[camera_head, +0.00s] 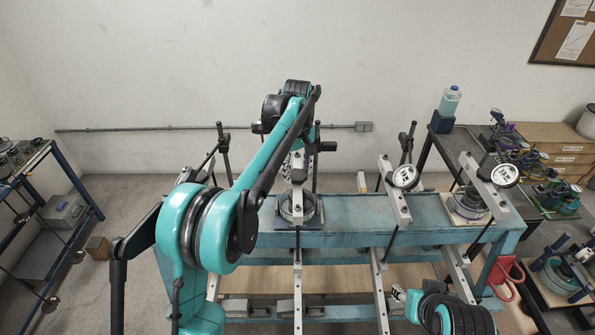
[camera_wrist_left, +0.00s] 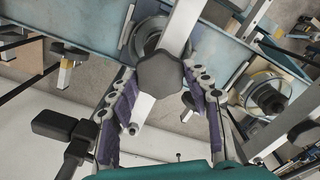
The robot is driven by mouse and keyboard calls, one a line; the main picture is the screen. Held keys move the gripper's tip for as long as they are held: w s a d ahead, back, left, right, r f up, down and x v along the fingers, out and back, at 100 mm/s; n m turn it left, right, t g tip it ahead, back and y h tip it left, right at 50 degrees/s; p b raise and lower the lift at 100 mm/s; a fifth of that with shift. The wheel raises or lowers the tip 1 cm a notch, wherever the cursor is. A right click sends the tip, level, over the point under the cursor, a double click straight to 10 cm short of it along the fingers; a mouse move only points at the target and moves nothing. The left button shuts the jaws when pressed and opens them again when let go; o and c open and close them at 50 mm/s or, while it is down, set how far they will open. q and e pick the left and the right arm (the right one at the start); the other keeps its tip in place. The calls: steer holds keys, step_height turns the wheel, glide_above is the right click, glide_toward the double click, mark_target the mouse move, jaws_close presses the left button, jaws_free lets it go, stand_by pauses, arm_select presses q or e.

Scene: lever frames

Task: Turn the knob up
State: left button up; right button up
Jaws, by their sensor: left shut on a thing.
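In the left wrist view, a dark grey lobed knob (camera_wrist_left: 160,73) sits on a pale metal bar (camera_wrist_left: 182,28). My left gripper's purple-padded fingers (camera_wrist_left: 158,82) stand on both sides of it, and the gripper is shut on it. In the head view my teal left arm reaches over the blue bench (camera_head: 345,210) to the left lever frame, and its wrist hides the knob and most of the gripper. Part of my right arm shows at the bottom right, but its gripper is out of view.
Two more lever frames with round dials (camera_head: 404,177) (camera_head: 503,175) stand along the bench to the right. A side table with a bottle (camera_head: 450,100) is at the far right. A shelf cart (camera_head: 50,210) stands at the left.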

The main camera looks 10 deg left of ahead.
mark_target(297, 174)
arm_select(q)
steer(key=shift+n, duration=0.9)
steer(key=o, duration=1.2)
steer(key=shift+c, duration=0.2)
steer(key=shift+r, duration=0.1)
step_height(297, 174, up, 12)
